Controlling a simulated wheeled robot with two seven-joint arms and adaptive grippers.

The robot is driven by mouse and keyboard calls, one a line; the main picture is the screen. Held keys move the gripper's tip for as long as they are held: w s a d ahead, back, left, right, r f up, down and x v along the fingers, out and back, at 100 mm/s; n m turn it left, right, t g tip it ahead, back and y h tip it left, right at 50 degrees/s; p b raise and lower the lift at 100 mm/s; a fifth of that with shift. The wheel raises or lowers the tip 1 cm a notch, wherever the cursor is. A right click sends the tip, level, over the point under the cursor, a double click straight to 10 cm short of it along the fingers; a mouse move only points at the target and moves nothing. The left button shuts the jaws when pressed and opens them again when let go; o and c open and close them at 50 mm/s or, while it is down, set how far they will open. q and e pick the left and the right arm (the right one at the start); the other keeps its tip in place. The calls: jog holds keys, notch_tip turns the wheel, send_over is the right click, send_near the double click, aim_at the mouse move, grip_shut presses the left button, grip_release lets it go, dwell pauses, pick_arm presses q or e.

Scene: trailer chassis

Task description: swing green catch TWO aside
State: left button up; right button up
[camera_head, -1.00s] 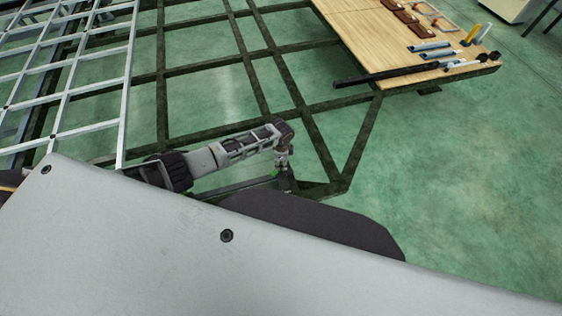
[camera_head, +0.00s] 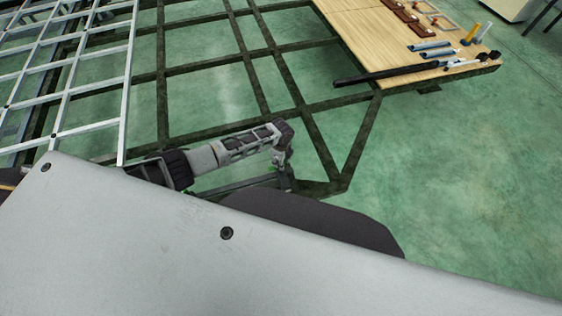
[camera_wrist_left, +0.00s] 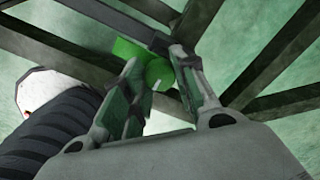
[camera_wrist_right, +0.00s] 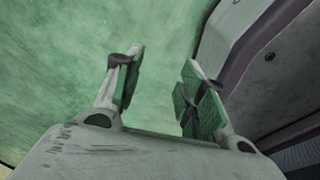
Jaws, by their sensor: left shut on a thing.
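The green catch (camera_wrist_left: 157,72) shows in the left wrist view as a bright green rounded piece with a flat green part to its left. It sits at the dark chassis beams. My left gripper (camera_wrist_left: 156,63) is shut on it, one finger on each side; the fingers hide part of it. In the head view my left gripper (camera_head: 281,161) points down at the near chassis corner, and the catch cannot be made out there. Which number the catch bears cannot be read. My right gripper (camera_wrist_right: 160,85) is open and empty above the green floor.
Dark chassis beams (camera_head: 240,126) cross the floor around the left gripper. A white lattice (camera_head: 126,80) lies at the left. A wooden board (camera_head: 385,50) with several tools is at the upper right. A black-ribbed, white-ended object (camera_wrist_left: 45,110) is left of the left gripper. The right-hand floor is clear.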

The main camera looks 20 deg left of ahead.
jog(key=shift+s+a, duration=0.1)
jog(key=shift+s, duration=0.05)
pick_arm(q)
jog(key=o, duration=1.1)
jog(key=shift+c, duration=0.2)
jog(key=shift+r, duration=1.1)
notch_tip(320, 180, up, 10)
pick_arm(e)
jog(key=shift+a, duration=0.15)
jog(key=shift+r, duration=0.1)
